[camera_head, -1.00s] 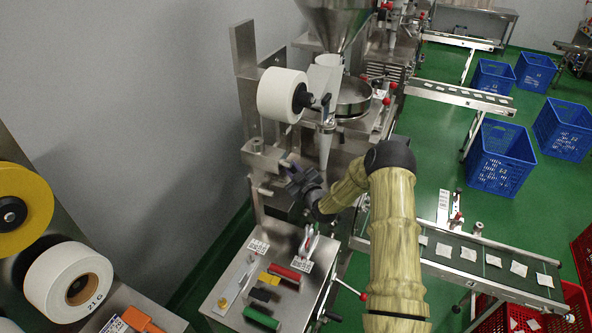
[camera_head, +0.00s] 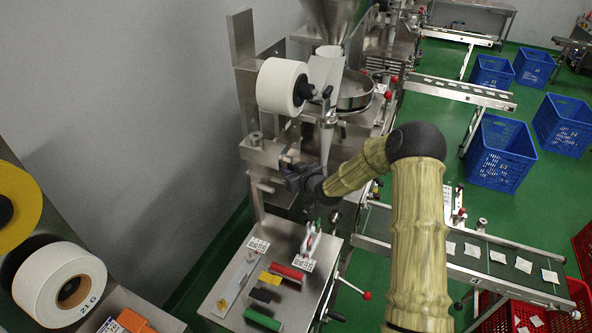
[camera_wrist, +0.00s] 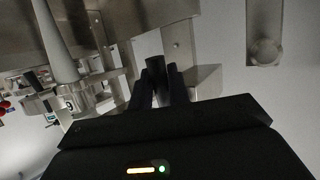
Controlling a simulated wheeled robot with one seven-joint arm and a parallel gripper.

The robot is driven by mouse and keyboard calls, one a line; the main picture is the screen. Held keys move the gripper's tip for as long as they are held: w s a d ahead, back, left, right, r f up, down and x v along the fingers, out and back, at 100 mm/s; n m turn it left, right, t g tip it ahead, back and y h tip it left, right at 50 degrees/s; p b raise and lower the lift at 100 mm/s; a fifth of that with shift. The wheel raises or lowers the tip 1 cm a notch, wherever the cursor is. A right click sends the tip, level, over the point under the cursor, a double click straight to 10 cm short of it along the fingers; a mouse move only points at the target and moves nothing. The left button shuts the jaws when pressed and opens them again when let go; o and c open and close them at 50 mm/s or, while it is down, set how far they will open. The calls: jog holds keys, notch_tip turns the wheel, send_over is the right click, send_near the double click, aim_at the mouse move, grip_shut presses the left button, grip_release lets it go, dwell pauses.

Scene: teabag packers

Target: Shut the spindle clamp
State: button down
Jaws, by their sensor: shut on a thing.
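My gripper (camera_head: 287,168) is at the steel bracket (camera_head: 262,156) on the left side of the nearest machine, below the white film roll (camera_head: 283,86). In the wrist view its two dark fingers (camera_wrist: 159,88) are shut on a short black knob or handle (camera_wrist: 155,66), which stands out in front of a steel plate. I cannot tell for sure whether this handle is the spindle clamp's lever, or how far the clamp is closed. The roll sits on a spindle with a black hub (camera_head: 304,90). My arm hides part of the machine behind it.
A steel table (camera_head: 232,283) with coloured bars stands below the gripper. A funnel tube (camera_head: 327,140) is close to the right of it. A conveyor (camera_head: 470,255) and blue crates (camera_head: 497,150) lie further right. Spare rolls (camera_head: 60,287) stand at the lower left.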

jog(key=shift+s+a+r+m+g, duration=0.15)
jog(key=shift+s+m+g, duration=0.2)
jog(key=shift+m+g, duration=0.35)
jog(key=c, duration=1.4)
grip_release()
jog(key=shift+o, duration=0.2)
jog(key=shift+s, duration=0.1)
jog(key=b+v, duration=0.3)
jog(key=v, duration=1.4)
jog(key=shift+b, duration=0.35)
